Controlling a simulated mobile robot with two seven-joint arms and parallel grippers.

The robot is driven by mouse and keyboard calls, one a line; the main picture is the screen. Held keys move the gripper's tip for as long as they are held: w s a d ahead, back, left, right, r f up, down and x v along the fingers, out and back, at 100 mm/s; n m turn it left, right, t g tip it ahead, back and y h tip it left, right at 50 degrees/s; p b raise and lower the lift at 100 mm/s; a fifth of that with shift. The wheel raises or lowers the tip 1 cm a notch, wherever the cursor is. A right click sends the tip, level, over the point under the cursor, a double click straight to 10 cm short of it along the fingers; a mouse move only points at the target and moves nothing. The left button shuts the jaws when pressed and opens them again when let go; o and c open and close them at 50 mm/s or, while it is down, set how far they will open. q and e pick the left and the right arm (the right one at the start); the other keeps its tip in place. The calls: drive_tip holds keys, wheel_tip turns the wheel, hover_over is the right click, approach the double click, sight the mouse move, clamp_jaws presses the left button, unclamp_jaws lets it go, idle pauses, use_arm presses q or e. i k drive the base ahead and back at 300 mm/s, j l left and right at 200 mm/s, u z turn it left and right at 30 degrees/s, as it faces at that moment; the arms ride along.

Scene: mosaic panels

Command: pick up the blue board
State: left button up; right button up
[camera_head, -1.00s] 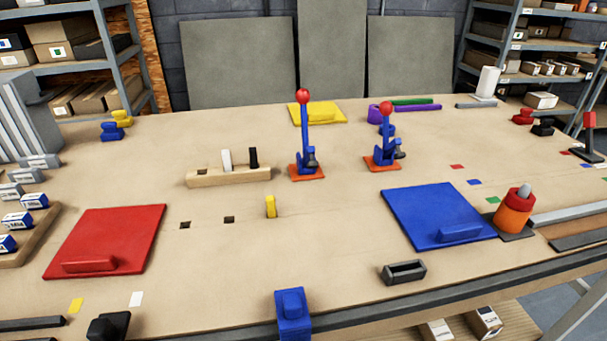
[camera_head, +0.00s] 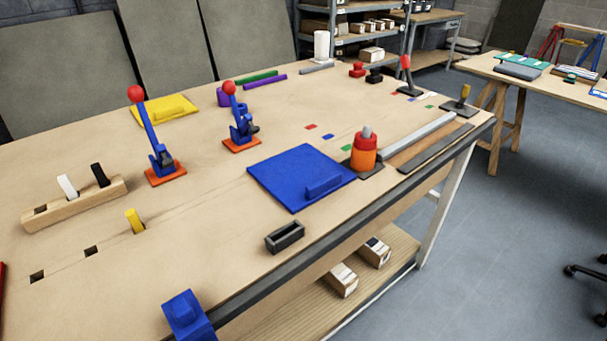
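The blue board (camera_head: 292,170) is a flat square panel with a raised blue handle bar (camera_head: 324,186) near its front right side. It lies flat on the wooden workbench, right of the middle of the head view, near the front edge. Nothing lies on it. Neither of my grippers shows in the head view.
An orange and red cylinder (camera_head: 364,150) stands close to the board's right corner. A dark open holder (camera_head: 285,236) sits in front of the board. Two blue toggle clamps with red knobs (camera_head: 158,155) (camera_head: 240,130) stand behind and left.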

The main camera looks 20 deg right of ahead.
sight(302, 176)
drive_tip(key=l+u, duration=0.1)
drive_tip(key=u, duration=0.3)
drive_tip(key=l+u, duration=0.2)
drive_tip(key=l, duration=0.3)
drive_tip(key=l+u, duration=0.2)
drive_tip(key=l, duration=0.35)
drive_tip(key=k+l+u, duration=0.2)
drive_tip(key=l, duration=0.3)
drive_tip(key=l+u, duration=0.2)
drive_tip(key=l, duration=0.3)
